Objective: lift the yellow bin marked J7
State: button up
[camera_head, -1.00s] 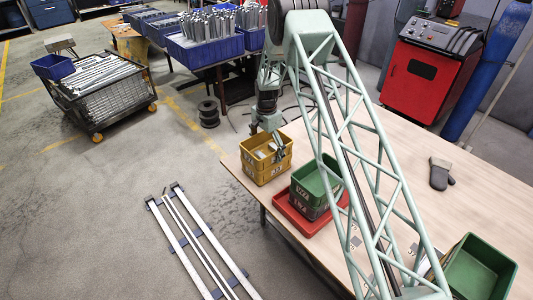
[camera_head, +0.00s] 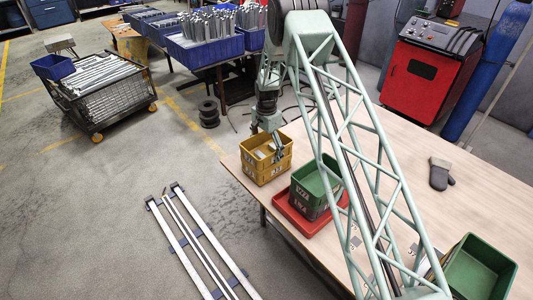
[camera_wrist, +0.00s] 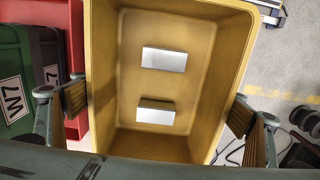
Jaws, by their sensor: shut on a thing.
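Two yellow bins are stacked at the table's near left corner. The upper yellow bin (camera_head: 250,160) has white markings on its side, too small to read surely. The lower yellow bin (camera_head: 258,179) is beneath it, and I see no clear gap between them. My gripper (camera_head: 276,147) is at the upper bin. In the wrist view my finger pads press on opposite walls of this yellow bin (camera_wrist: 118,80), shut on it. Inside lie two pale metal pieces (camera_wrist: 164,59). No marking on it shows in the wrist view.
A red tray (camera_head: 283,209) close to the right holds a green bin (camera_head: 306,183) stacked on a darker one. Another green bin (camera_head: 478,268) and a dark glove (camera_head: 440,174) are farther right. The table's middle is clear.

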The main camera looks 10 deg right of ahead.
jog(key=shift+r, duration=0.1)
notch_tip(320, 180, up, 10)
jog(key=shift+b, duration=0.3)
dwell(0.5)
dwell(0.4)
